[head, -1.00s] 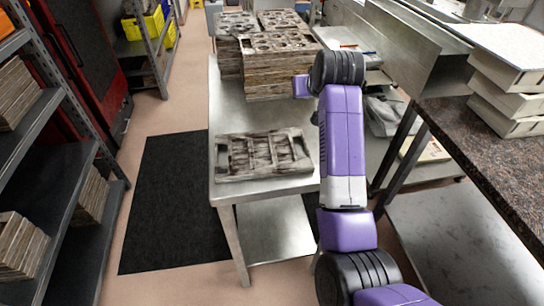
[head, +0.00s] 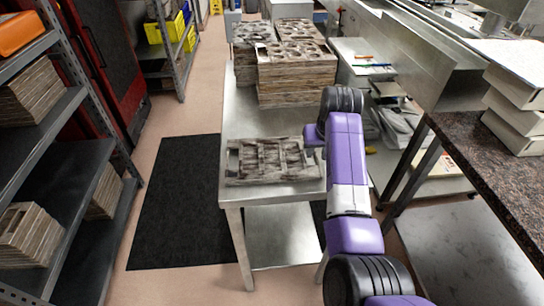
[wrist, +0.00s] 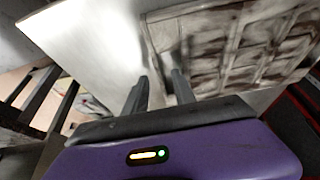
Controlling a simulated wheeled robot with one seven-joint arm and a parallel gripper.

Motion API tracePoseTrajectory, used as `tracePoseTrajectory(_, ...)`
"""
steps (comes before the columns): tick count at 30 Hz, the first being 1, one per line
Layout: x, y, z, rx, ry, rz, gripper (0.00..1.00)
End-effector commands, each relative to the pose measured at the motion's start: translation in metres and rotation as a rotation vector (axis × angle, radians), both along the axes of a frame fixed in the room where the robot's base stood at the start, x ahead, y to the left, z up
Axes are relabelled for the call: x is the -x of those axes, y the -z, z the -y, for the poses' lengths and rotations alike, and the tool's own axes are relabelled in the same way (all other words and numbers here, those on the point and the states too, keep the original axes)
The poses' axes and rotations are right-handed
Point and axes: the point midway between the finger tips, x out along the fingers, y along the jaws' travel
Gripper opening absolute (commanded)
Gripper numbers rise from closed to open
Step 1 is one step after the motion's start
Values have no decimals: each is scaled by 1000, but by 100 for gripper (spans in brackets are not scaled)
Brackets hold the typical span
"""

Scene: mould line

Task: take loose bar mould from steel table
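The loose bar mould (head: 271,160) is a worn, brown-grey slab with rows of bar-shaped hollows. It lies flat near the front end of the steel table (head: 240,112). In the wrist view the mould (wrist: 225,50) fills the upper right, slightly blurred. My gripper (wrist: 161,84) has its two fingers apart with a gap between them, close to the mould's near edge. One finger overlaps the edge in the picture; I cannot tell whether it touches. In the head view my arm hides the fingers, and the wrist is at the mould's right side.
Stacked moulds (head: 293,75) stand at the table's far end, with bare steel between. A granite counter (head: 490,150) with stacked white trays (head: 515,105) is to the right. A shelf rack (head: 80,150) holding moulds is at left. A black mat (head: 178,205) lies on the floor.

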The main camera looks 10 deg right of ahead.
Motion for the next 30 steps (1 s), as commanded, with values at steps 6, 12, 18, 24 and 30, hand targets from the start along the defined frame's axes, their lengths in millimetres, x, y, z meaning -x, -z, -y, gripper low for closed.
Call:
tracePoseTrajectory(6,-5,11,0,0,0,1,32)
tracePoseTrajectory(12,-5,11,0,0,0,2,24)
tracePoseTrajectory(18,-5,11,0,0,0,2,0)
tracePoseTrajectory(24,-5,11,0,0,0,2,0)
tracePoseTrajectory(30,-5,11,0,0,0,2,0)
